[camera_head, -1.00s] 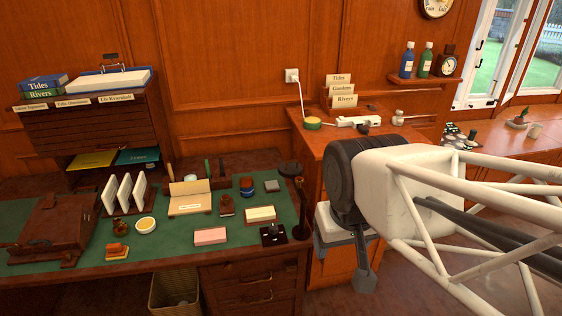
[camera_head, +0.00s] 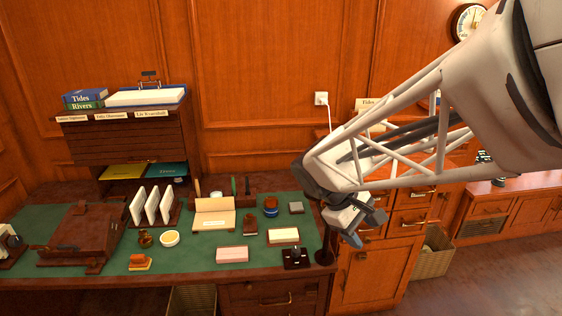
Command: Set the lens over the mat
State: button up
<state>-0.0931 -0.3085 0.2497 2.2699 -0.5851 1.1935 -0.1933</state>
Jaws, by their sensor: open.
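My gripper (camera_head: 365,228) is open and empty, just beyond the right end of the desk, pointing down. A dark stand (camera_head: 325,257) is at the desk's right edge, close left of and below my gripper. Its upper part, where a lens might be, is hidden behind my gripper and arm. I cannot tell for sure which thing is the mat. A flat pinkish-white pad (camera_head: 232,254) and a cream-topped pad (camera_head: 283,236) lie on the green desk surface (camera_head: 200,256), left of the stand.
A small black box (camera_head: 295,258) is left of the stand. An open notebook (camera_head: 214,216), upright white cards (camera_head: 150,206), a yellow-topped round tin (camera_head: 170,238) and a brown case (camera_head: 82,234) crowd the desk. A wooden cabinet (camera_head: 375,270) stands right behind my gripper.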

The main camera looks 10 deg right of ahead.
jog(key=w+a+f+n+t+h, duration=0.1)
jog(key=w+a+f+n+h, duration=0.1)
jog(key=w, duration=0.7)
jog(key=w+a+f+n+t+h, duration=0.1)
jog(key=w+f+n+t+h, duration=0.1)
jog(key=w+f+n+h, duration=0.3)
jog(key=w+a+f+n+t+h, duration=0.1)
jog(key=w+f+n+h, duration=0.3)
jog(key=w, duration=1)
notch_tip(320, 180, down, 4)
jog(key=a+n, duration=0.1)
jog(key=n, duration=0.1)
jog(key=shift+a+n+t, duration=0.3)
jog(key=shift+a+t, duration=0.05)
jog(key=shift+t, duration=0.05)
jog(key=shift+d, duration=0.1)
jog(key=w+d, duration=0.1)
jog(key=d, duration=0.6)
jog(key=shift+w+d, duration=0.25)
jog(key=shift+w, duration=0.05)
grip_shut()
